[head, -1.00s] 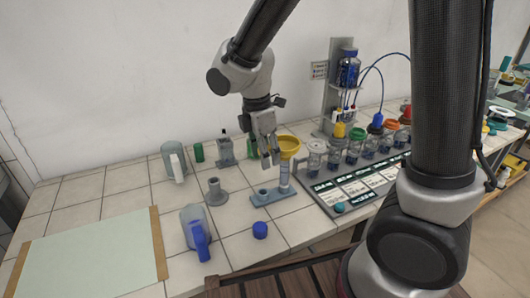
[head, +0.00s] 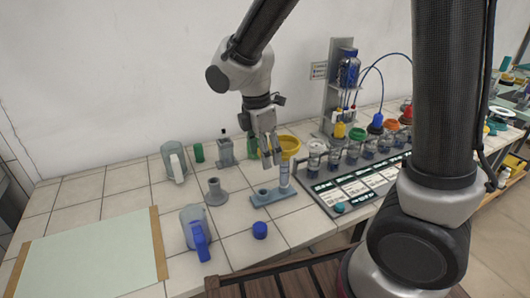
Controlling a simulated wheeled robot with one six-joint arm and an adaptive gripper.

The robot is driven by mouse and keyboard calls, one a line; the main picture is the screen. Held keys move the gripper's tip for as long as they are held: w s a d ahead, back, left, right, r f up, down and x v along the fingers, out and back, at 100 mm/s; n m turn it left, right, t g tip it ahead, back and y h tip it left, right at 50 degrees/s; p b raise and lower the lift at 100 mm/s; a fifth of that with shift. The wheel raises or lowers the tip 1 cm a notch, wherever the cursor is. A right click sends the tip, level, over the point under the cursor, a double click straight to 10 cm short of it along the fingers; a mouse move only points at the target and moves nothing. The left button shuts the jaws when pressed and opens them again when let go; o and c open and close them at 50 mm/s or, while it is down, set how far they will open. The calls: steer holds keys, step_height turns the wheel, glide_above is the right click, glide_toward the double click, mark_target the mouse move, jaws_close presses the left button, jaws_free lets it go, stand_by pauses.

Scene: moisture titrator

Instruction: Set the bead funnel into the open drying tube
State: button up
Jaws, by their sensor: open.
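The yellow bead funnel (head: 290,144) sits at the top of the clear drying tube (head: 284,174). The tube stands upright in a blue-grey stand (head: 273,196) on the tiled bench. The funnel appears upright, but how deep its stem goes cannot be told. My gripper (head: 271,160) is open, pointing down just left of the funnel and tube, apart from the funnel as far as I can see. A blue cap (head: 260,230) lies on the bench in front of the stand.
A grey funnel-shaped holder (head: 215,192), a clear jug (head: 173,161) and a blue-handled jug (head: 195,232) stand to the left. A row of capped jars (head: 334,158) stands behind a labelled panel (head: 352,184) at right. A pale mat (head: 90,255) lies front left.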

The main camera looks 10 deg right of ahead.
steer(key=shift+a+r, duration=0.15)
steer(key=shift+r, duration=0.75)
steer(key=shift+a+r, duration=0.1)
steer(key=shift+r, duration=0.75)
steer(key=shift+r, duration=0.35)
step_height(320, 180, up, 12)
steer(key=a, duration=0.1)
steer(key=shift+s+a+f, duration=0.15)
steer(key=shift+s+a, duration=0.1)
steer(key=shift+a, duration=0.1)
stand_by(0.5)
steer(key=s+d+m+t, duration=0.2)
steer(key=s+d+m, duration=0.5)
steer(key=d+m, duration=0.3)
steer(key=s+d+f+m+t+y, duration=0.1)
steer(key=s+d+m+t, duration=0.1)
steer(key=s+d+m, duration=0.6)
steer(key=d+m, duration=0.2)
steer(key=d, duration=0.3)
steer(key=shift+s+d+f+y, duration=0.15)
steer(key=shift+d+f+y, duration=0.05)
steer(key=shift+f+y, duration=0.1)
